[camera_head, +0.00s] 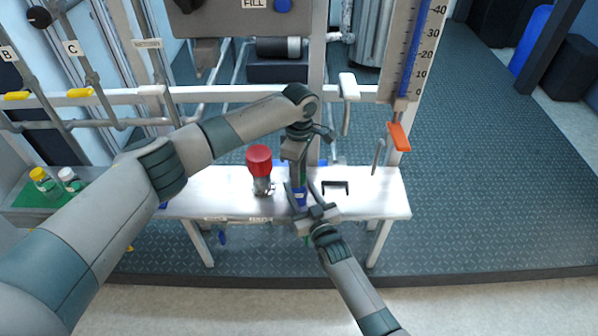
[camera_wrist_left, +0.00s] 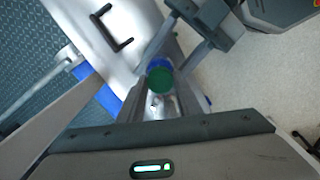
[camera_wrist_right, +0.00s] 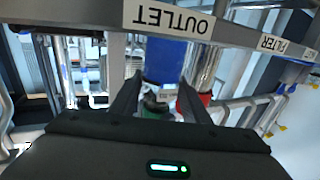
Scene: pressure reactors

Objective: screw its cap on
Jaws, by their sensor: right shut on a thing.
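A blue bottle (camera_head: 300,197) stands upright at the front middle of the white bench, and its blue body shows in the right wrist view (camera_wrist_right: 166,60). A green cap (camera_wrist_left: 160,80) is over the bottle's top, with blue showing around it; I cannot tell how it is seated. My left gripper (camera_head: 297,165) points down over the bottle, its fingers apart on either side of the cap. My right gripper (camera_head: 300,190) reaches in from the front and is shut on the bottle. The fingers partly hide the bottle in the head view.
A red-topped vessel (camera_head: 260,168) stands close left of the bottle. A dark handle (camera_head: 335,187) lies to its right on the white bench (camera_head: 385,200). Capped vials (camera_head: 45,180) stand on a green mat at far left. A rail and pipes run behind.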

